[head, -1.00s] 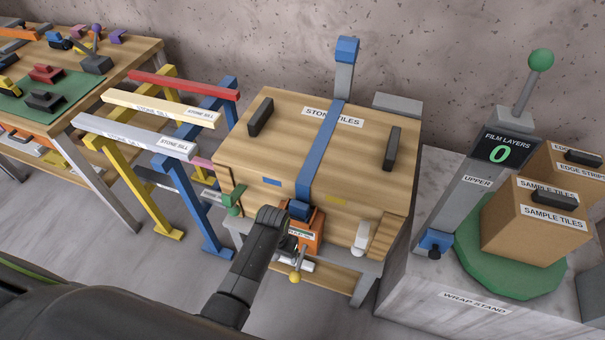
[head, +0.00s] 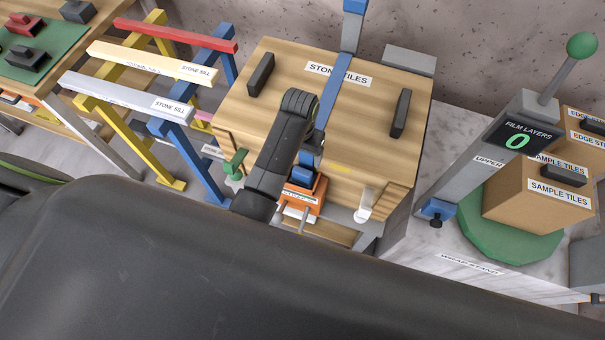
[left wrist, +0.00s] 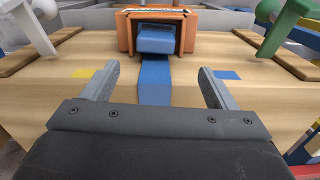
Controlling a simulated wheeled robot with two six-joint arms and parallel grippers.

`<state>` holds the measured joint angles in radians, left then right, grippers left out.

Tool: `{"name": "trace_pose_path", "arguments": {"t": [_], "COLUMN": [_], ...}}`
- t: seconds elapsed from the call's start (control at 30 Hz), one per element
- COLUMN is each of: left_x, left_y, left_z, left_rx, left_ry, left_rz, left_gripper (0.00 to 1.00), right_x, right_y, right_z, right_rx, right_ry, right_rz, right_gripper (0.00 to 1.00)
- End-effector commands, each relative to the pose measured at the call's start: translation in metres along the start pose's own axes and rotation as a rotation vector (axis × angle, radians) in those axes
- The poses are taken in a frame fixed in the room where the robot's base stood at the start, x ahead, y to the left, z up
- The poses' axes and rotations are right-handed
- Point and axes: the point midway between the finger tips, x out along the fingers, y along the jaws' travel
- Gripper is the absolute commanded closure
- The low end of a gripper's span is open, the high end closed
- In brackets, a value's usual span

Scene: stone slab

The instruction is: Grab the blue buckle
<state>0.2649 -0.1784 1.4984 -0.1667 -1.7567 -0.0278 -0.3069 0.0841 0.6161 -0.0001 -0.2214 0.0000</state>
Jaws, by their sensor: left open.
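The blue buckle (left wrist: 158,40) is a blue block seated in an orange housing (left wrist: 186,32) on the crate's front. It shows in the head view (head: 302,177), partly covered by my left arm. A blue strap (left wrist: 155,86) runs from it over the wooden stone tiles crate (head: 270,90). My left gripper (left wrist: 157,86) is open and empty. In the left wrist view its two grey fingers stand either side of the strap, short of the buckle and apart from it. My right gripper is not in view.
A green clamp (head: 235,163) and a white one (head: 365,205) flank the housing. Dark handles (head: 261,75) stand on the crate lid. Trestles with stone sills (head: 150,62) are at left. A wrap stand with a box (head: 535,205) is at right.

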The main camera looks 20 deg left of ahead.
Motion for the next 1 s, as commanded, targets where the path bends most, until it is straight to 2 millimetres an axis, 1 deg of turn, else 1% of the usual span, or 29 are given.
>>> {"name": "trace_pose_path", "arguments": {"t": [0.03,0.1,0.2,0.43,0.6,0.7,0.83,1.0], "left_x": [0.009,0.019,0.028,0.041,0.062,0.075,0.084,0.086], "left_y": [0.000,0.000,0.000,0.002,0.006,0.006,0.006,0.006], "left_z": [0.001,0.001,0.000,0.002,0.006,0.006,0.006,0.006], "left_rx": [0.000,0.000,0.000,0.000,0.000,0.000,0.000,-0.001], "left_ry": [-0.004,-0.003,-0.001,-0.002,-0.003,-0.002,0.000,0.001], "left_rz": [0.000,-0.001,-0.001,0.000,0.000,-0.001,-0.001,0.000], "left_gripper": [0.20,0.20,0.20,0.20,0.20,0.20,0.20,0.20], "right_x": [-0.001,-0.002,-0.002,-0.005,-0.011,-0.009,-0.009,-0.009], "right_y": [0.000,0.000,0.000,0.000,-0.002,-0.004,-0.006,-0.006], "right_z": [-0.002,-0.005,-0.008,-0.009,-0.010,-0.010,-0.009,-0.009], "right_rx": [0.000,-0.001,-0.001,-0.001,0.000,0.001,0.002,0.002], "right_ry": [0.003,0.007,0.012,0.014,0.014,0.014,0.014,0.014], "right_rz": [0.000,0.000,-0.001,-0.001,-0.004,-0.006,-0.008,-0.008], "right_gripper": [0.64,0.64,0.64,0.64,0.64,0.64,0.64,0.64]}}
